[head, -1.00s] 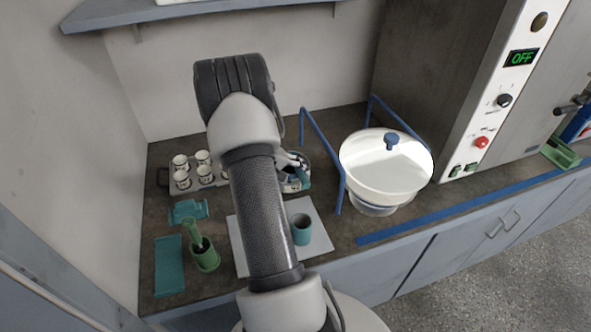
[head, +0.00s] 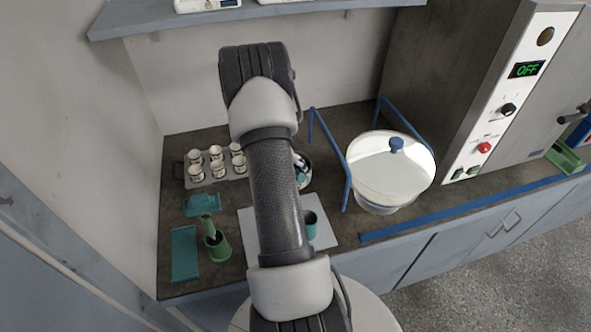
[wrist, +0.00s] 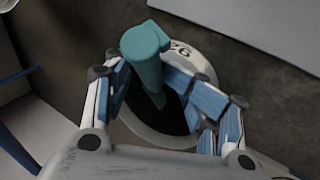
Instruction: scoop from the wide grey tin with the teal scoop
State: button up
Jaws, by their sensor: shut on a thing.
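The teal scoop (wrist: 147,52) is held between the blue-padded fingers of my gripper (wrist: 165,82) in the wrist view, with its thick handle end toward the camera. Its lower end points into the mouth of the wide grey tin (wrist: 196,52), which has a pale rim marked "26" and dark contents. I cannot tell how deep the scoop reaches into those contents. In the head view my arm hides most of the tin (head: 306,182) and the gripper; only a little of both shows beside the arm.
A tray of small cups (head: 205,182) stands left of the arm. A green holder (head: 219,248) and a teal slab (head: 185,255) are at front left. A teal cup (head: 310,222) sits on a pale mat (head: 326,237). A white lidded bowl (head: 390,172) by blue rails is at right.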

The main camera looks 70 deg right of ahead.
jog(key=shift+o, duration=0.3)
jog(key=shift+w+a+f+t+y+p, duration=0.1)
jog(key=shift+a+f+t+y+p, duration=0.4)
jog(key=shift+p, duration=1.7)
jog(key=shift+w+f+b, duration=0.1)
jog(key=shift+b, duration=0.7)
jog(key=shift+c, duration=0.8)
jog(key=shift+b, duration=0.65)
jog(key=shift+c, duration=0.6)
jog(key=shift+d+g+b, duration=0.15)
jog(key=shift+g+b, duration=0.15)
jog(key=shift+b, duration=0.65)
jog(key=shift+c, duration=0.3)
jog(key=shift+s+d+r+h+b, duration=0.15)
jog(key=shift+r+h+b, duration=0.3)
jog(key=shift+b, duration=0.75)
grip_shut()
jog(key=shift+s+r+p, duration=0.15)
jog(key=shift+r+p, duration=0.25)
jog(key=shift+p, duration=0.3)
jog(key=shift+r+y+p, duration=0.1)
jog(key=shift+y+p, duration=0.15)
jog(key=shift+p, duration=0.4)
jog(key=r+p, duration=0.1)
jog(key=p, duration=0.2)
jog(key=d+t+p, duration=0.1)
jog(key=p, duration=0.3)
jog(key=shift+s+r+y+p, duration=0.15)
jog(key=shift+r+y+p, duration=0.15)
jog(key=shift+r+y, duration=0.1)
